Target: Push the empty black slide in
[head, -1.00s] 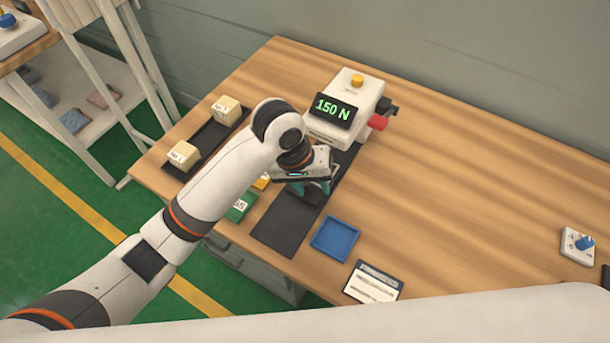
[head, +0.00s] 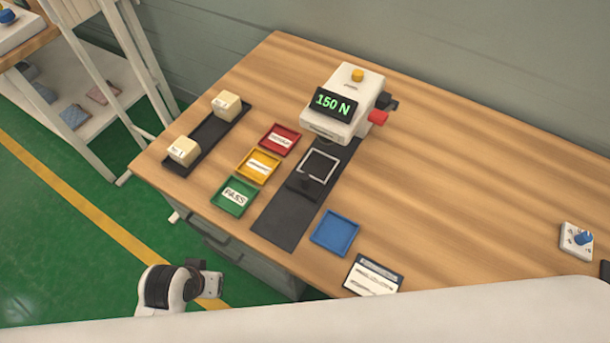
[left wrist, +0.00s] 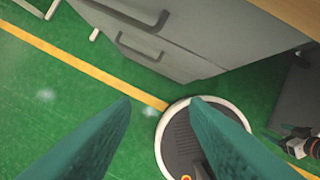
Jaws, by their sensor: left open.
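The black slide (head: 306,187) sits on a long dark track (head: 285,220) in front of the white tester (head: 343,110). A pale square outline (head: 319,165) marks the slide's far part, and nothing lies on it. The slide is outside the tester, with its far end close to the tester's front. My left gripper (head: 212,284) is off the table, low at the front left, well apart from the slide. In the left wrist view its two teal fingers (left wrist: 160,102) are spread with nothing between them.
Red (head: 280,139), yellow (head: 258,166) and green (head: 234,196) trays stand left of the track. A blue tray (head: 335,233) is on its right. A dark rack (head: 207,139) holds two cream blocks. Drawers (head: 225,250) are below the table's front edge.

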